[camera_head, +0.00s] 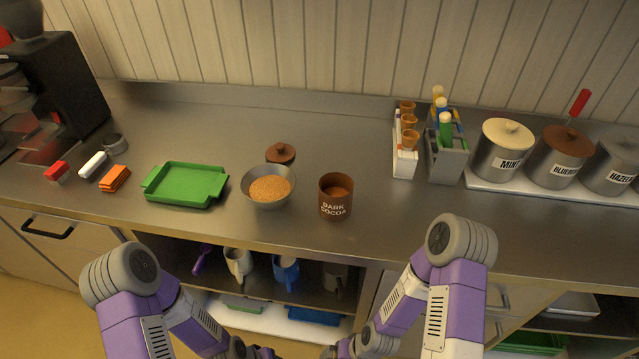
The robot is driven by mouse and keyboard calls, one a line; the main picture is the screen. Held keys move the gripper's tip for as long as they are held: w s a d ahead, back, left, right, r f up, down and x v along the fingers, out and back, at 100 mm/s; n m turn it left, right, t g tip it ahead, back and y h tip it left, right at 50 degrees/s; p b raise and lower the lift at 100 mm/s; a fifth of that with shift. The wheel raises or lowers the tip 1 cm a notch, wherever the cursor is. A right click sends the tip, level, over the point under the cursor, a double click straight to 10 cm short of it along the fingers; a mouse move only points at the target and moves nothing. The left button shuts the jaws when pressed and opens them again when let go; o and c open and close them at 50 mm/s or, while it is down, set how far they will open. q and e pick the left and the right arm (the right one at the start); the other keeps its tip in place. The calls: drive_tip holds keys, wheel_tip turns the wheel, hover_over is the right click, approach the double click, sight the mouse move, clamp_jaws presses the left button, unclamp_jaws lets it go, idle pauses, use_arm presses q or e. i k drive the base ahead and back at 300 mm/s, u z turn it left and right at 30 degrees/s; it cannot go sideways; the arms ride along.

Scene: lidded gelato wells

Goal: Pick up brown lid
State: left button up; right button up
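A small brown lid with a round knob (281,153) lies on the steel counter behind the bowl of brown crumbs (269,188). The bowl hides part of its front edge or comes close to it. A second brown lid (568,139) sits on the middle metal well (552,168) at the right, whose label is partly readable. An open brown tin marked DARK COCOA (336,197) stands right of the bowl. Both my arms hang low in front of the counter, and their ends run down to the bottom edge. I cannot make out either gripper there.
A green tray (185,184) lies left of the bowl. A white cone holder (404,150) and grey bottle caddy (447,150) stand right of the tin. The MINT well (501,151) has a cream lid. Bare counter lies between tin and cone holder.

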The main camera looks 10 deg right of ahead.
sight(281, 153)
drive_tip(key=z, duration=2.95)
drive_tip(key=k, duration=1.45)
drive_tip(key=u, duration=1.35)
